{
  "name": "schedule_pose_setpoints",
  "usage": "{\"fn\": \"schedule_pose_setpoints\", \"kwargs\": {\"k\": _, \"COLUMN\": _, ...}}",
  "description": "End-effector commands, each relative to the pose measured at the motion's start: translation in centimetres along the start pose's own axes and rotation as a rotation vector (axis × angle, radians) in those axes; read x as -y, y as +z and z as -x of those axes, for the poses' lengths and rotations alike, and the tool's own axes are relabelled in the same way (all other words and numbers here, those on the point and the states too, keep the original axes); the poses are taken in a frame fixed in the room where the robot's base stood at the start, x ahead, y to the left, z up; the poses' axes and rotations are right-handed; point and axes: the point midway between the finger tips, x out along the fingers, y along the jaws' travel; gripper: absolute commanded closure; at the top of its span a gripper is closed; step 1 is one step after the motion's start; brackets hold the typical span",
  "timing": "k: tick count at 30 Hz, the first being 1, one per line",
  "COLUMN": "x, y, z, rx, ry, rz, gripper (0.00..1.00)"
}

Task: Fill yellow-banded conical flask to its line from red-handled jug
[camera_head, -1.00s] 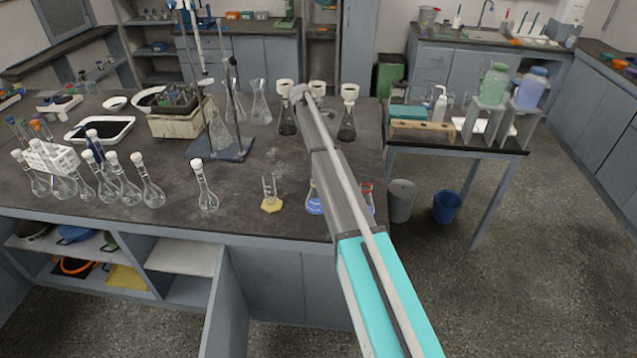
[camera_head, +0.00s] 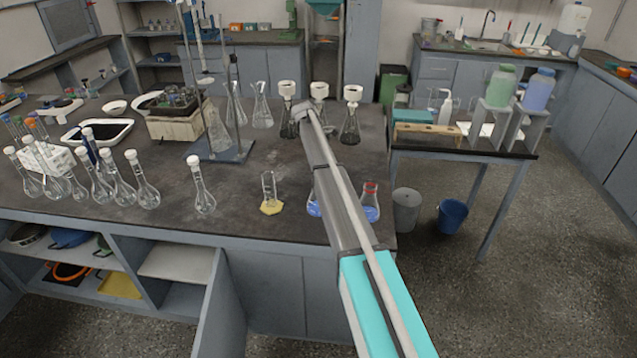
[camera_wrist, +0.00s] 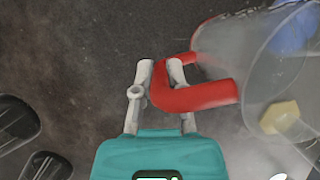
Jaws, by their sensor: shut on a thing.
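In the wrist view my gripper (camera_wrist: 160,75) is shut on the red handle (camera_wrist: 205,97) of a clear jug (camera_wrist: 255,70). The jug is cut off by the right edge. Blue shows at its upper right; I cannot tell whether it is inside the jug or behind it. In the head view my arm hides the gripper and jug. A conical flask with blue liquid (camera_head: 313,208) stands near the bench's front edge, mostly hidden by my arm; its band colour is unclear. A red-banded conical flask with blue liquid (camera_head: 370,204) stands right of my arm.
A measuring cylinder with a yellow foot (camera_head: 270,195) stands left of the flasks. White-stoppered volumetric flasks (camera_head: 200,190) line the left front. Several flasks with white funnels (camera_head: 350,125) and a clamp stand (camera_head: 232,150) stand farther back.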

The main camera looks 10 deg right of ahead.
Motion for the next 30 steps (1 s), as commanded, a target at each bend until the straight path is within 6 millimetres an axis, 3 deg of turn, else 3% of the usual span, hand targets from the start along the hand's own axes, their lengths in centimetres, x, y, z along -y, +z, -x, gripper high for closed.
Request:
{"fn": "schedule_pose_setpoints", "kwargs": {"k": 14, "x": 0.1, "y": 0.3, "z": 0.3, "rx": 0.004, "ry": 0.011, "rz": -0.006, "gripper": 1.00}}
{"fn": "schedule_pose_setpoints", "kwargs": {"k": 30, "x": 1.7, "y": 1.9, "z": 2.8, "rx": -0.033, "ry": 0.219, "rz": -0.093, "gripper": 1.00}}
